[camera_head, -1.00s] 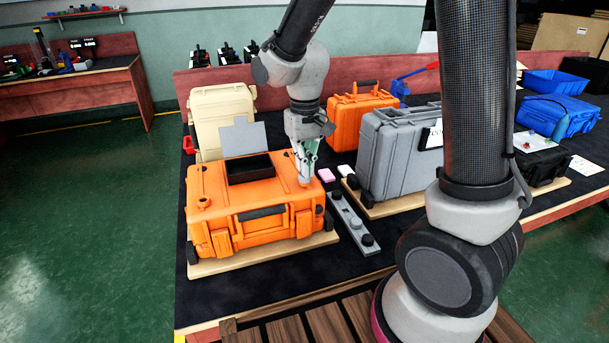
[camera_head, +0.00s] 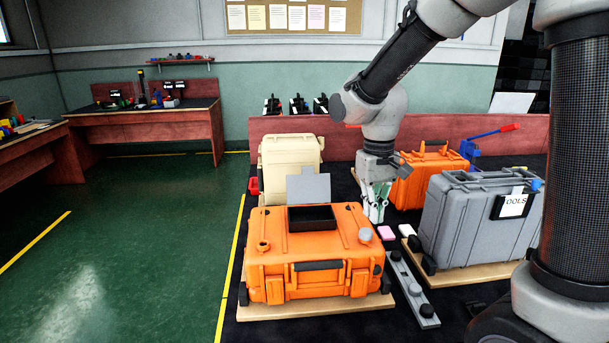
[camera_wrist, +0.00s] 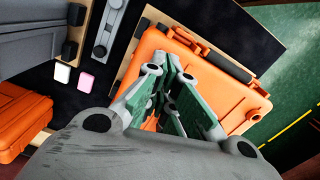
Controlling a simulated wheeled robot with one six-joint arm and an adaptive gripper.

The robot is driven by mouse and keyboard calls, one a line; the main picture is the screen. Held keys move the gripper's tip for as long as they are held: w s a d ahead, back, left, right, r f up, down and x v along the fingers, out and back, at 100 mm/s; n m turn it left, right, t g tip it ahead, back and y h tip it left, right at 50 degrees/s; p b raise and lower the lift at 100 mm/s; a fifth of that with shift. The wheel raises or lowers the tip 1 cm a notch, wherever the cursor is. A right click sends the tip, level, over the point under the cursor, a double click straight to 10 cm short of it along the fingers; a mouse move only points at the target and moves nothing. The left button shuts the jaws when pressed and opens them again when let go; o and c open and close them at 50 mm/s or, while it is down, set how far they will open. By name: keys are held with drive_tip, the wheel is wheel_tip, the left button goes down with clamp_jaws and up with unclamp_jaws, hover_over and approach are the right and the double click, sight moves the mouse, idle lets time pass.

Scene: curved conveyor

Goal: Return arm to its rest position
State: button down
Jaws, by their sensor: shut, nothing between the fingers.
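My gripper (camera_head: 375,212) points down just behind the right rear part of the front orange case (camera_head: 262,276) in the head view. Its green fingers are shut with nothing between them. In the wrist view my gripper (camera_wrist: 165,90) shows in front of the orange case (camera_wrist: 150,45), which fills much of the middle. The orange case has a dark open compartment (camera_head: 312,218) with a raised grey flap (camera_head: 308,188) behind it. I cannot tell the exact gap between fingers and case.
A grey case labelled TOOLS (camera_head: 470,225) stands to the right, with another orange case (camera_head: 428,178) behind. A beige case (camera_head: 290,155) stands at the back left. A grey bar with knobs (camera_head: 412,290) and a pink block (camera_head: 386,233) lie between the cases. Open floor lies left.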

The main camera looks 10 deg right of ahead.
drive_tip(key=s+d+r+m+t, duration=0.1)
drive_tip(key=s+d+r+t, duration=0.1)
drive_tip(key=s+d+r, duration=0.3)
drive_tip(key=s+d+r+m+t, duration=0.1)
drive_tip(key=s+d+r+t, duration=0.2)
drive_tip(key=s+d+r, duration=0.3)
drive_tip(key=s+d, duration=0.3)
drive_tip(key=s, duration=0.3)
drive_tip(key=shift+s+d+r, duration=0.15)
drive_tip(key=shift+s+d, duration=0.05)
drive_tip(key=shift+s, duration=0.1)
